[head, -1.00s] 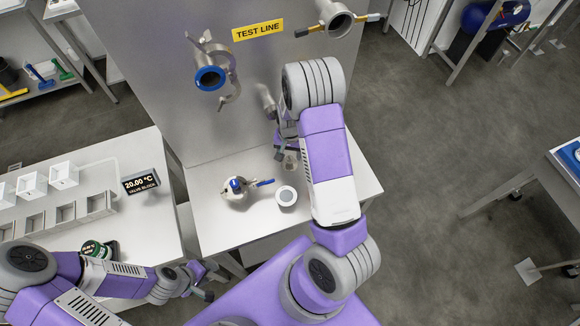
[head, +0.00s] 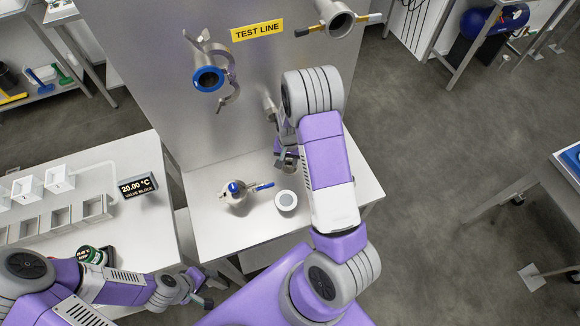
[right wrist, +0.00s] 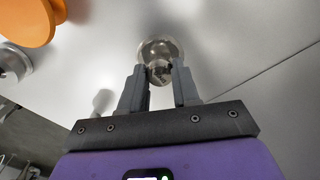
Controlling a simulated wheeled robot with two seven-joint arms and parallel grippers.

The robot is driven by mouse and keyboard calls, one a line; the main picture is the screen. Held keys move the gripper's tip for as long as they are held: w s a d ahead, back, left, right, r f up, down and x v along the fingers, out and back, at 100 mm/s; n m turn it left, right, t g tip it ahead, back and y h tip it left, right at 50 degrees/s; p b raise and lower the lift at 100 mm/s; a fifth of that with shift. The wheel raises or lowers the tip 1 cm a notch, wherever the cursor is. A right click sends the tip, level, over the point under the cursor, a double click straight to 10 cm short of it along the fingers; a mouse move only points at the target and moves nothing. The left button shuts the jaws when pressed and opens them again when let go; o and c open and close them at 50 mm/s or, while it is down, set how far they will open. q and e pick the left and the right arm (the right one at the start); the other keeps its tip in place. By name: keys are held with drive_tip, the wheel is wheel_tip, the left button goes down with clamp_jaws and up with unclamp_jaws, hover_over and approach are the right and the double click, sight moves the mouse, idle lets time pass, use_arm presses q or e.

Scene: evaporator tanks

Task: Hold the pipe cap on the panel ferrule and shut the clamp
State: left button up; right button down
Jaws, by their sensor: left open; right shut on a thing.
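The panel ferrule (head: 209,80), with a blue ring at its mouth, sticks out of the upright metal panel. A clamp (head: 229,98) hangs open around it, its curved jaw swung out to the right and below. My right gripper (head: 285,160) is low in front of the panel, to the right of and below the ferrule, apart from it. In the right wrist view its fingers (right wrist: 160,85) are shut on a shiny round metal piece, apparently the pipe cap (right wrist: 160,50). The cap is mostly hidden in the head view. My left gripper (head: 203,289) is open and empty, low at the left.
A valve with a blue handle (head: 237,193) and a round white piece with a grey top (head: 286,201) stand on the white table (head: 215,235). A pipe valve (head: 337,20) juts from the panel's upper right. A side bench (head: 140,215) holds white bins and a display.

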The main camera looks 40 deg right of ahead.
sight(289, 162)
drive_tip(key=shift+r, duration=0.1)
drive_tip(key=shift+r+p, duration=1.75)
drive_tip(key=shift+r, duration=0.45)
